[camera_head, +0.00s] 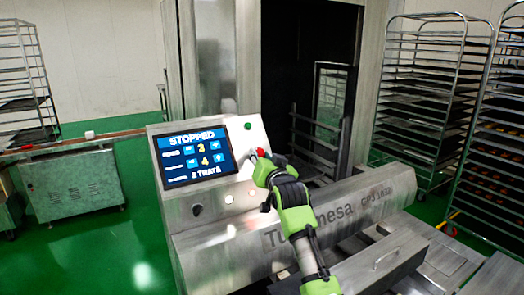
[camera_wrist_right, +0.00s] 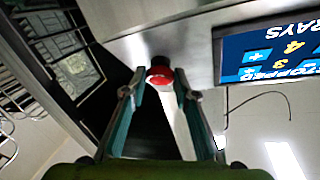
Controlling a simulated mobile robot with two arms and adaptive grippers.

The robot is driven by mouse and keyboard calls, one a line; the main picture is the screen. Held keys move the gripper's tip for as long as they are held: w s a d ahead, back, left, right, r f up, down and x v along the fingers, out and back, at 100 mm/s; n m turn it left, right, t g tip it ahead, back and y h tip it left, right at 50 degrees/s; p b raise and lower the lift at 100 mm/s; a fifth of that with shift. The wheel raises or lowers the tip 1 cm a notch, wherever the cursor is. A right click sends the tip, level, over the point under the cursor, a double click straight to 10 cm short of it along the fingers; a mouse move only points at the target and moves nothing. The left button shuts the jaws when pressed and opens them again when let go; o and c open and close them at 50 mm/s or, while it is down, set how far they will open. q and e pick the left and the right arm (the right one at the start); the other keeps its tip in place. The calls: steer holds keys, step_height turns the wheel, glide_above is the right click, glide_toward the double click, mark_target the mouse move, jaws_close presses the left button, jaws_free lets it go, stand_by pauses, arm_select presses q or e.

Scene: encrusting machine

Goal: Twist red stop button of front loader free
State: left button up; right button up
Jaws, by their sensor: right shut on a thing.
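The red stop button (camera_head: 261,152) is on the sloped panel of the front loader (camera_head: 310,215), just right of its screen (camera_head: 192,156). The screen reads STOPPED, with a 3, a 4 and "2 TRAYS". My right gripper (camera_head: 257,160) reaches up to the button from below and partly hides it. In the right wrist view the red button (camera_wrist_right: 159,75) sits between the two fingertips of the right gripper (camera_wrist_right: 160,87), which is shut on it. My left gripper is in neither view.
A green button (camera_head: 248,126) is above the red one, and round pale controls (camera_head: 228,199) lie below the screen. Racks of trays (camera_head: 425,95) stand at the right, another rack (camera_head: 25,80) at the left. Green floor (camera_head: 105,240) is free at the left.

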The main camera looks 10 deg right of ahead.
steer(key=shift+o, duration=0.2)
steer(key=shift+a+m+h, duration=0.1)
steer(key=shift+m+h, duration=0.2)
steer(key=shift+m, duration=0.2)
steer(key=shift+c, duration=0.2)
steer(key=o, duration=1.1)
steer(key=shift+w+a+f, duration=0.1)
steer(key=shift+w+f, duration=0.1)
steer(key=shift+w, duration=0.1)
steer(key=shift+s+r, duration=0.15)
steer(key=shift+s, duration=0.45)
steer(key=s, duration=1.1)
steer(key=shift+d+r, duration=0.2)
steer(key=shift+d, duration=0.2)
steer(key=shift+f, duration=0.15)
